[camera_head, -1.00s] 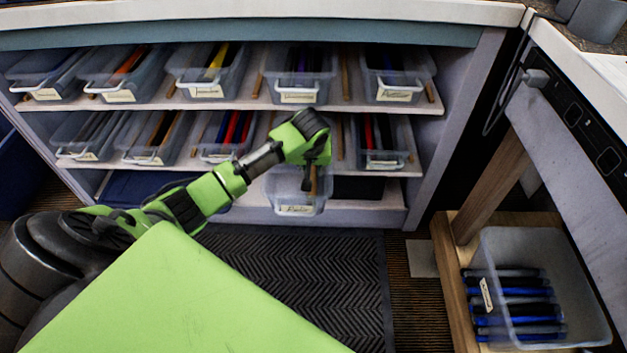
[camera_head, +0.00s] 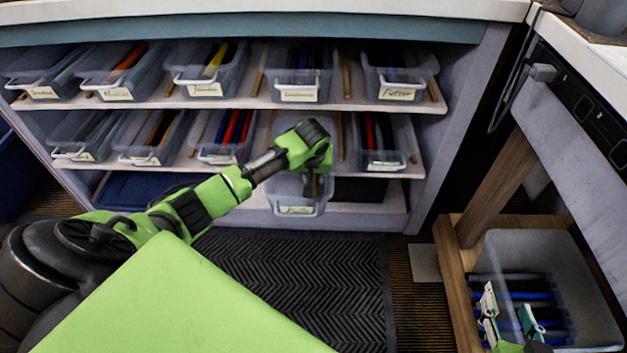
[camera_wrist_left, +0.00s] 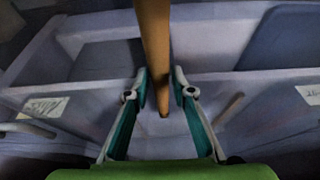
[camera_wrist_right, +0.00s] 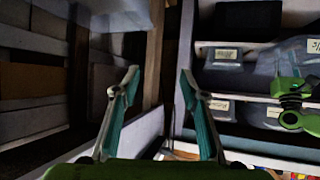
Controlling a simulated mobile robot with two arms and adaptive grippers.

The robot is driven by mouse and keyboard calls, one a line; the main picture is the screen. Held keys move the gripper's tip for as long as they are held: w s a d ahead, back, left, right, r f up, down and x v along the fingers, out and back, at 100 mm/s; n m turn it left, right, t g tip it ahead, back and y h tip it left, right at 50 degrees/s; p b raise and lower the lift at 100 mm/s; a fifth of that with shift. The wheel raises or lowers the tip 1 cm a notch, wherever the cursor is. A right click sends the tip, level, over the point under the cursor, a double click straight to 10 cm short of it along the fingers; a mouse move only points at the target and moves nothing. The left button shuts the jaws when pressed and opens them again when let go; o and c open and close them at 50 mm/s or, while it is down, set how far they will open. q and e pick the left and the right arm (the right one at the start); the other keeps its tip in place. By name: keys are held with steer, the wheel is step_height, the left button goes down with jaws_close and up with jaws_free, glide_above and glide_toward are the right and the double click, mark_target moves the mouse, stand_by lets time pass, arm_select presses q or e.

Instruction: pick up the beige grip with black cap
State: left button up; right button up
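A beige-brown tapered rod, which looks like the beige grip (camera_wrist_left: 153,45), shows in the left wrist view. It runs from the top edge down between the fingertips; no black cap is visible on it. My left gripper (camera_wrist_left: 160,84) is partly closed, with its fingers close on both sides of the rod. In the head view my left gripper (camera_head: 314,188) is above a clear bin (camera_head: 300,208) low at the shelf. My right gripper (camera_head: 510,310) is open and empty, at the clear bin at right; its open fingers show in the right wrist view (camera_wrist_right: 157,75).
The right bin (camera_head: 595,300) holds several black and blue grips and stands on a wooden ledge (camera_head: 450,275). Shelves (camera_head: 250,104) hold rows of labelled clear bins with coloured grips. A dark mat (camera_head: 300,280) covers clear floor in front.

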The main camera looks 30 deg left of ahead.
arm_select(q)
steer(key=shift+f, duration=0.1)
jaws_close()
arm_select(e)
steer(key=shift+w+r, duration=0.15)
steer(key=shift+r, duration=0.1)
